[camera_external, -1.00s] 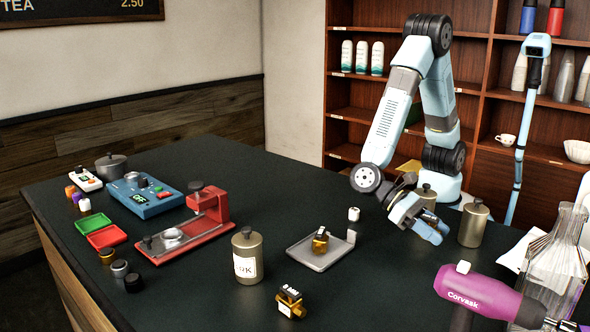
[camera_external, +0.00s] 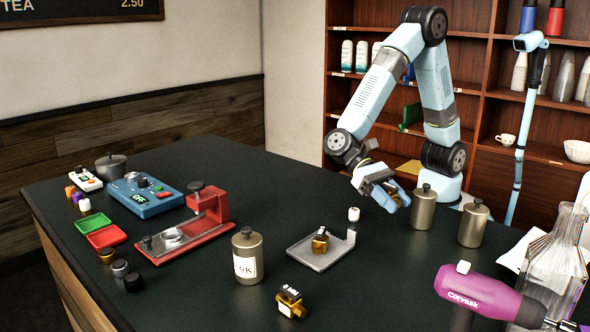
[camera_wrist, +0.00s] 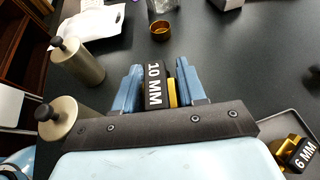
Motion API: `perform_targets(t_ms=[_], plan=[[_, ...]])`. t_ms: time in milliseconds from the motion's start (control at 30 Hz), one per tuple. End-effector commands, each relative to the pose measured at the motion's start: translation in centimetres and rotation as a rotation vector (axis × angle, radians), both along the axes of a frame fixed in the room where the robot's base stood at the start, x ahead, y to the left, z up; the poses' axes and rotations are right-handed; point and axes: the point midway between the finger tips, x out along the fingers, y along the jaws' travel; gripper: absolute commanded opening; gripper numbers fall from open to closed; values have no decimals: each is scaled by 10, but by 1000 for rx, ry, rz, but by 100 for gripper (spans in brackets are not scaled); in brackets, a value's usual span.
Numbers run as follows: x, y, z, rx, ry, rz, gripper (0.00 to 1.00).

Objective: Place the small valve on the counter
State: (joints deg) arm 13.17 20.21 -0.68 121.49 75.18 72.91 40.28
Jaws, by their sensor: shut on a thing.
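My gripper (camera_external: 396,198) is above the counter (camera_external: 260,185), near two metal canisters. In the wrist view, its blue fingers (camera_wrist: 160,82) are shut on a black and yellow valve labelled 10 MM (camera_wrist: 154,86). A brass valve with a black top (camera_external: 320,240) sits on the grey tray (camera_external: 303,258); the wrist view shows this valve (camera_wrist: 294,152) labelled 6 MM. Another brass valve (camera_external: 290,302) lies on the counter in front of the tray; its label is too small to read.
Canisters (camera_external: 423,209) (camera_external: 473,225) stand close to my gripper. A labelled canister (camera_external: 246,258) stands left of the tray. A purple tool (camera_external: 480,292) and a glass bottle (camera_external: 556,262) occupy the right front. The counter's back middle is clear.

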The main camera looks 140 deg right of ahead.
Motion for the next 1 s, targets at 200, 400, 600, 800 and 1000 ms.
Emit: perform_targets(t_ms=[200, 400, 600, 800, 1000], plan=[[8, -84, 5, -2, -2, -200, 5], [5, -159, 10, -3, -2, -376, 5], [-9, -233, 14, -3, -2, -553, 5], [-33, -304, 20, 0, -1, -728, 5], [-59, -359, 23, 2, -1, -868, 5]])
